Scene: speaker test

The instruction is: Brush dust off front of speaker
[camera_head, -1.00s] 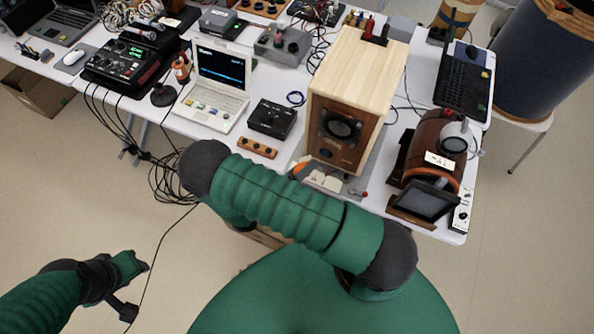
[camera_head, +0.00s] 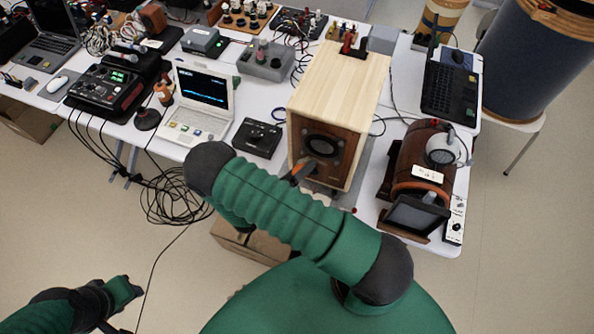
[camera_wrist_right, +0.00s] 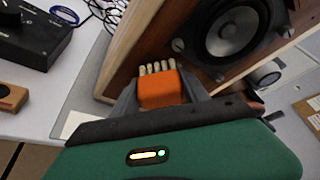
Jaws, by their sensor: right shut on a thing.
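The speaker (camera_head: 345,85) is a pale wooden box with a dark brown front and a black round driver (camera_head: 322,146), standing on the table. In the right wrist view the driver (camera_wrist_right: 232,30) is close. My right gripper (camera_wrist_right: 162,88) is shut on an orange brush (camera_wrist_right: 166,91) with a row of pale bristles (camera_wrist_right: 157,67). The bristles are at the lower part of the speaker front; I cannot tell if they touch. In the head view my right arm hides most of this gripper, and a bit of orange shows (camera_head: 298,170). My left gripper (camera_head: 122,292) is low at the left, away from the table.
A black box with a knob (camera_head: 257,138) and a small laptop (camera_head: 200,100) stand left of the speaker. A brown barrel-shaped device (camera_head: 418,160) with a screen stands right. Loose cables (camera_head: 170,195) hang off the table's front. A cardboard box (camera_head: 250,240) is below.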

